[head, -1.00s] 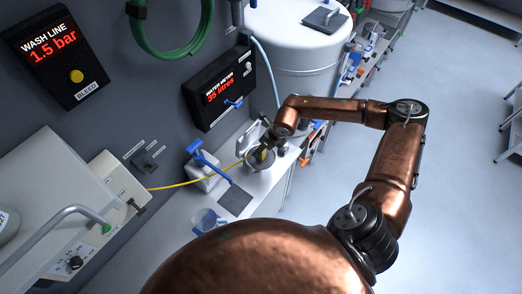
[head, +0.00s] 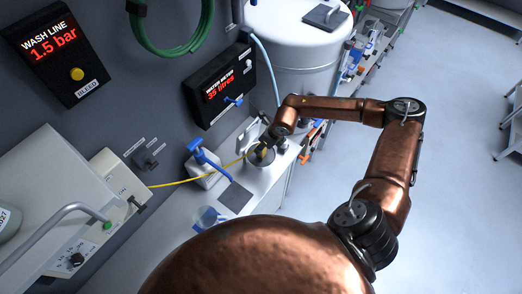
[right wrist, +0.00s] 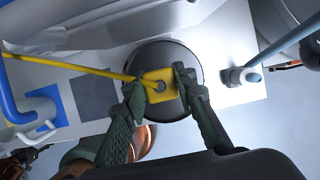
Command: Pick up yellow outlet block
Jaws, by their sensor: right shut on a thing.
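The yellow outlet block (right wrist: 160,95) is a small square piece with a round hole in it. In the right wrist view it sits between the two dark green fingers of my right gripper (right wrist: 157,84), which is shut on it. A yellow line (right wrist: 75,64) runs from the block to the left. Behind the block is a dark round surface (right wrist: 178,58); I cannot tell whether they touch. In the head view my right gripper (head: 263,148) is over the white bench, and the block is small and partly hidden. My left gripper is not in view.
A white valve box with a blue handle (head: 202,153) stands left of the gripper, beside a dark square pad (head: 236,198) on the bench. A black water meter (head: 218,88) is on the wall behind. A white tank (head: 295,40) stands at the back.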

